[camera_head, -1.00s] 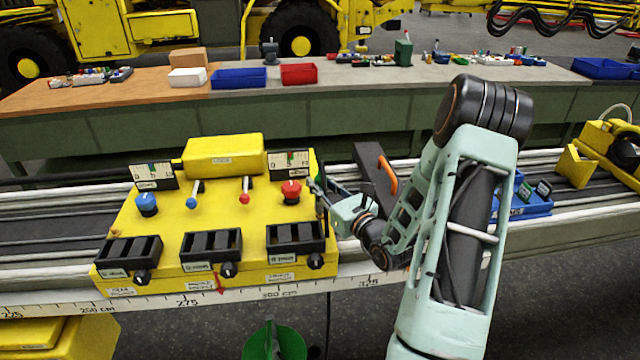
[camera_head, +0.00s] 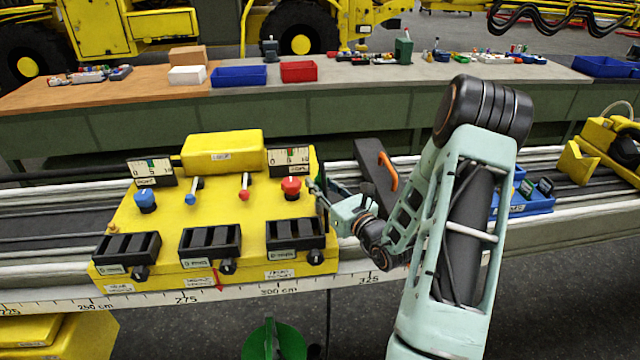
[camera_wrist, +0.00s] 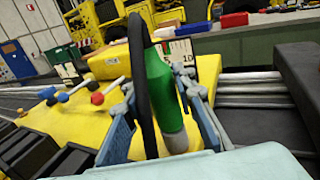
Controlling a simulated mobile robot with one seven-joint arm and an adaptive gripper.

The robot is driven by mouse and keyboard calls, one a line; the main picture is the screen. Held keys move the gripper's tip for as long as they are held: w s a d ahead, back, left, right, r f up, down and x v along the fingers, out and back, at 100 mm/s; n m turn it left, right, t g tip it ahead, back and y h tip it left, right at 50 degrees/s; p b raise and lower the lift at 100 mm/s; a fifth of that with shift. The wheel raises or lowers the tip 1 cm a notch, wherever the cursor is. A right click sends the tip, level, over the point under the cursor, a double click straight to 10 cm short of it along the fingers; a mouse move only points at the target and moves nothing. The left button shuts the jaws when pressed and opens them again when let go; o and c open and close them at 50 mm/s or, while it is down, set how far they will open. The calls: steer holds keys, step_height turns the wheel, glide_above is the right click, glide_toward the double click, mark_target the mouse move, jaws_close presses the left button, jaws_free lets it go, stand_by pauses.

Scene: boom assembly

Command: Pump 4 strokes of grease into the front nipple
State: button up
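A green tool (camera_wrist: 161,85) with a grey lower end stands between the fingers of my gripper (camera_wrist: 158,98) in the wrist view. A black hose or loop runs in front of its left side and hides where the left finger meets it. The right finger is close against its right side. I cannot tell whether the fingers press on it. In the head view my gripper (camera_head: 322,196) is at the right side of the yellow console (camera_head: 222,150), close to its red knob (camera_head: 291,188). I cannot make out the front nipple.
The console carries a blue knob (camera_head: 146,200), two levers, gauges and three black counter boxes. A dark block with an orange handle (camera_head: 388,171) lies behind my arm. A blue tray (camera_head: 530,207) is to the right. A long bench (camera_head: 140,90) stands behind the rails.

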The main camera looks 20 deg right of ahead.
steer(key=o, duration=0.4)
steer(key=shift+c, duration=0.2)
